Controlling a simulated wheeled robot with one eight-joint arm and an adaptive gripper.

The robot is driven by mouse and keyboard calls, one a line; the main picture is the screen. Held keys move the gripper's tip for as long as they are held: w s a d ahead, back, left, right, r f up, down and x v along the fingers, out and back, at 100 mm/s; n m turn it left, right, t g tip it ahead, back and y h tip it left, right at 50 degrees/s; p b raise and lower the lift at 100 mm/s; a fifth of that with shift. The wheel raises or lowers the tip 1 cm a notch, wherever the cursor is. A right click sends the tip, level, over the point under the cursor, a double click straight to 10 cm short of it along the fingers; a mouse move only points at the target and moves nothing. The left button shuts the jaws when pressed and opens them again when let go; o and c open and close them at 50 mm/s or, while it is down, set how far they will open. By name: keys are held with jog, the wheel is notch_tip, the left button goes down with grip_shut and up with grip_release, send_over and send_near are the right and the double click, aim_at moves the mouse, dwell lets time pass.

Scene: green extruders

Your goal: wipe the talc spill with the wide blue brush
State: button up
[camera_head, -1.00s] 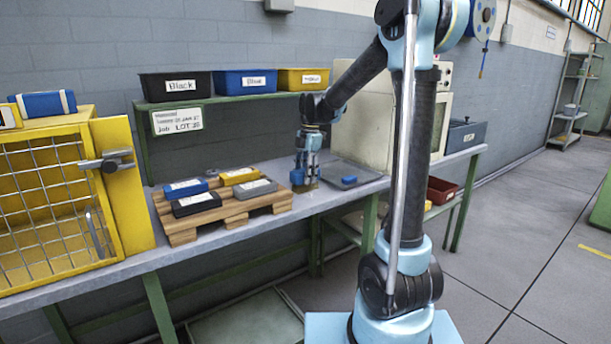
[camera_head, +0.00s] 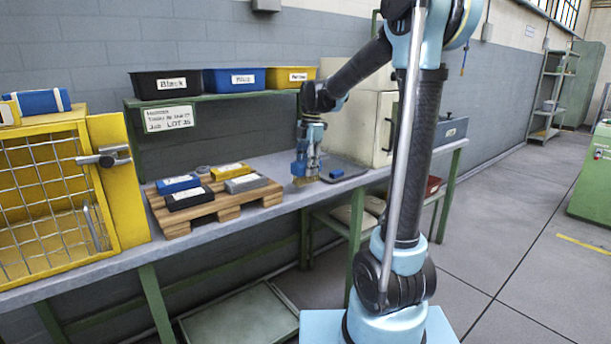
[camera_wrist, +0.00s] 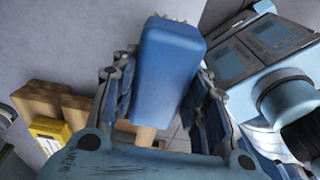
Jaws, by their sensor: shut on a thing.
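My gripper (camera_head: 308,152) is shut on a blue brush, just above or at the grey bench top (camera_head: 275,165), right of the wooden pallet. The brush's pale tan bristles (camera_head: 305,178) point down; I cannot tell whether they touch the bench. In the wrist view the brush's blue block (camera_wrist: 168,70) sits between the two fingers of my gripper (camera_wrist: 165,100). I cannot make out the talc spill in either view.
The wooden pallet (camera_head: 216,208) bears black, blue, yellow and grey boxes. A dark tray (camera_head: 350,169) with a small blue thing lies right of the brush. A yellow mesh cage (camera_head: 50,195) stands left. Labelled bins (camera_head: 233,80) line the shelf behind.

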jog(key=shift+w+r, duration=0.1)
jog(key=shift+r, duration=2.55)
